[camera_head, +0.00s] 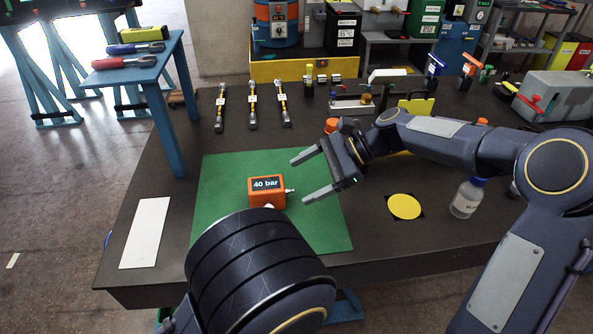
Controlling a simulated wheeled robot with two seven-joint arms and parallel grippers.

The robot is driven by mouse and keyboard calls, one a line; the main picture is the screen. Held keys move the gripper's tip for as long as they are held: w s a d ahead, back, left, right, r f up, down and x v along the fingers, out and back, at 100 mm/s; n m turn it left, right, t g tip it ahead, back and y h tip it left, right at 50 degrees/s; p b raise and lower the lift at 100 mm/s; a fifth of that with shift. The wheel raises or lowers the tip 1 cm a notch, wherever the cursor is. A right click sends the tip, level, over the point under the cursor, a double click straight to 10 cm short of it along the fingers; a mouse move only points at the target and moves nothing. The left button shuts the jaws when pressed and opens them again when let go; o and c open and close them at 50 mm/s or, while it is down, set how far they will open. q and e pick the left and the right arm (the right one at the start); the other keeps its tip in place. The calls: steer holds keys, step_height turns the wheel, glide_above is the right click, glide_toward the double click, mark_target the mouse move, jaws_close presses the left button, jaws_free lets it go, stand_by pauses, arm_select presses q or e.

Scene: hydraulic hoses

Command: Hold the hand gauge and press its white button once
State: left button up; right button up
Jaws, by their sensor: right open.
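The hand gauge (266,192) is an orange box with a dark display reading "40 bar". It lies on the green mat (225,172), with a small metal fitting on its right side. A whitish round part (268,206) shows at its lower edge, partly hidden by my left arm; I cannot tell whether it is the white button. My right gripper (299,180) is open and empty, just right of the gauge, with its two fingers pointing left towards it. The fingers look apart from the gauge. My left arm's thick dark link covers the mat's front; its gripper does not show.
A white plate (146,232) lies left of the mat. A yellow disc (404,206) and a blue-capped bottle (467,198) are to the right. Several short hoses (252,106) lie behind the mat, before a yellow bin (290,70). A blue side stand (150,75) holds tools.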

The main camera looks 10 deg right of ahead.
mark_target(267, 183)
steer(key=w+m, duration=0.1)
steer(key=w+a+f+y, duration=0.1)
steer(key=w+a+f+m, duration=0.1)
steer(key=w, duration=0.1)
steer(key=shift+w+a+f+m+y, duration=0.1)
steer(key=shift+a+m+y, duration=0.05)
steer(key=shift+m+y, duration=0.2)
steer(key=x, duration=0.7)
steer(key=shift+a+f, duration=0.1)
steer(key=shift+a, duration=0.25)
steer(key=c, duration=1.1)
arm_select(q)
jaws_close()
arm_select(e)
steer(key=shift+c, duration=0.3)
